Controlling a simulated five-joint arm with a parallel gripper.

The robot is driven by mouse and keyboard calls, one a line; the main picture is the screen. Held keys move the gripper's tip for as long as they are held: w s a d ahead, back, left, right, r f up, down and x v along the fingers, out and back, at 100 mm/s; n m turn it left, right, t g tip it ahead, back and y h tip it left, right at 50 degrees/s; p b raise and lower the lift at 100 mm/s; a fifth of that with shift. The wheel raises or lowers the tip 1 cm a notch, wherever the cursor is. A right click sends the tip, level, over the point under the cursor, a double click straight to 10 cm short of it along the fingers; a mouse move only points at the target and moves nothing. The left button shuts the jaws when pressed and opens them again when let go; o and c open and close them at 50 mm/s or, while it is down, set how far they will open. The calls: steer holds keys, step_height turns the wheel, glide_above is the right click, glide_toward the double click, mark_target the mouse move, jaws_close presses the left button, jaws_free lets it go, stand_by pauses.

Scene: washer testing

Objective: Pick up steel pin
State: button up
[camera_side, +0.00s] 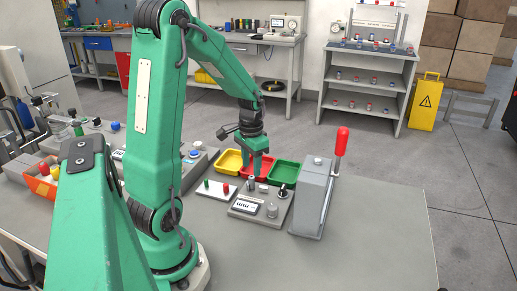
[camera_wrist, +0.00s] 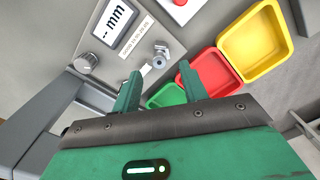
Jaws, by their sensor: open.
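A small grey steel piece, which looks like the steel pin (camera_wrist: 159,62), stands at the edge of the gauge (camera_wrist: 118,62), just beyond and between my fingertips in the wrist view. I cannot tell whether it is a loose pin or part of the gauge. My gripper (camera_wrist: 159,72) is open, with a green finger on either side and nothing held. In the side view my gripper (camera_side: 257,174) points down over the back of the gauge (camera_side: 240,207), close to small metal parts there. The fingers partly hide what lies under them.
Yellow (camera_side: 229,160), red (camera_side: 248,171) and green (camera_side: 284,173) trays stand behind the gauge. A grey press with a red-handled lever (camera_side: 314,196) stands close on its right. The front right tabletop is clear.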

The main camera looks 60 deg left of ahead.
mark_target(252, 177)
steer(key=shift+f, duration=2)
jaws_close()
